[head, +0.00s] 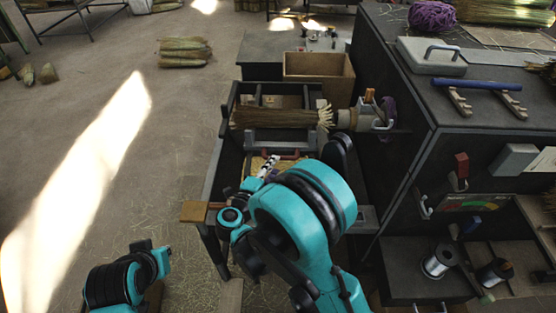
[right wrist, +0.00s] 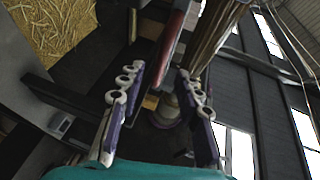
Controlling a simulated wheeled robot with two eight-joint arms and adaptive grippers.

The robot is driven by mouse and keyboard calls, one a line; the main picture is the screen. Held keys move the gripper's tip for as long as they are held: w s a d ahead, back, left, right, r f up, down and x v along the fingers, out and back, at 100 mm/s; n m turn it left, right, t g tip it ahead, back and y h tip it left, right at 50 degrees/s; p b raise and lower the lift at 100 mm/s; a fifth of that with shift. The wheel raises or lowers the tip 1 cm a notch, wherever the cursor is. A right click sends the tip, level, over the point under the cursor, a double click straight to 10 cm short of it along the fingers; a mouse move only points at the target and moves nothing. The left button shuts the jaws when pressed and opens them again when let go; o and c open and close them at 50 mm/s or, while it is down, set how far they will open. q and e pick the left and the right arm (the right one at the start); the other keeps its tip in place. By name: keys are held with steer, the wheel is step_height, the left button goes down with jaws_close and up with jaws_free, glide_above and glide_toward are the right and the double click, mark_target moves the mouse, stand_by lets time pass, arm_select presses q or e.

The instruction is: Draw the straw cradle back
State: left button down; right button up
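The straw cradle (head: 233,101) is a dark frame on the bench, with a long straw bundle (head: 275,117) lying across it. The bundle's cut end points right, toward a round winding head (head: 360,117). A dark red handle bar (head: 285,155) is on the near side of the cradle. My right gripper (head: 267,166) is just in front of this bar. In the right wrist view, the right gripper (right wrist: 160,76) is open, and the red bar (right wrist: 172,45) shows between its fingers with gaps beside it. My left gripper is out of view; only part of the left arm shows at lower left.
A wooden box (head: 319,74) stands behind the cradle. A dark cabinet (head: 430,130) with a blue-handled tool (head: 476,84) on top closes off the right. A wooden block (head: 194,211) juts from the bench's left corner. The floor at left is open.

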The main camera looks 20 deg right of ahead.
mark_target(281, 158)
steer(key=b+x, duration=0.1)
steer(key=x, duration=0.5)
steer(key=shift+w+d, duration=0.1)
steer(key=shift+r, duration=0.1)
jaws_close()
